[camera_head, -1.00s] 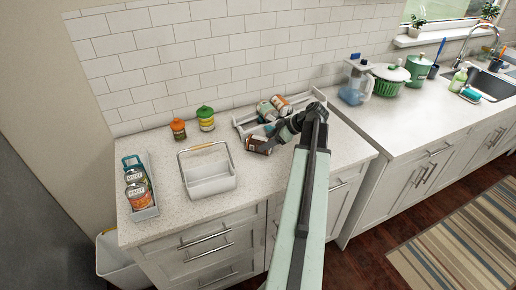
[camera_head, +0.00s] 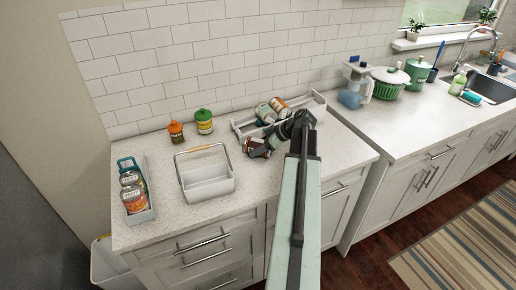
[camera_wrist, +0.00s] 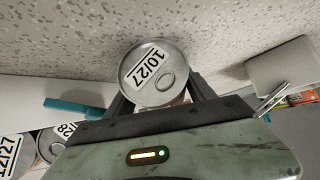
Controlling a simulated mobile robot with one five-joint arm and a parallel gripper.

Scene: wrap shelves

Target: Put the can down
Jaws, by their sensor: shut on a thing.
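The can (camera_wrist: 158,72) has a silver end with a printed 10/27 and faces the wrist camera. My gripper (camera_wrist: 160,98) is shut around it, one dark finger on each side. In the head view my gripper (camera_head: 263,147) is low over the counter, just in front of the white rack, and the can (camera_head: 255,150) shows partly behind it. The can's lower end is hidden, so I cannot tell whether it touches the counter.
A white rack (camera_head: 240,133) holds several lying cans behind my gripper. A white caddy (camera_head: 208,188) with a raised handle stands to the left. Further left is a narrow tray (camera_head: 142,217) with cans. Two jars (camera_head: 204,122) stand at the wall. Bare counter lies in front.

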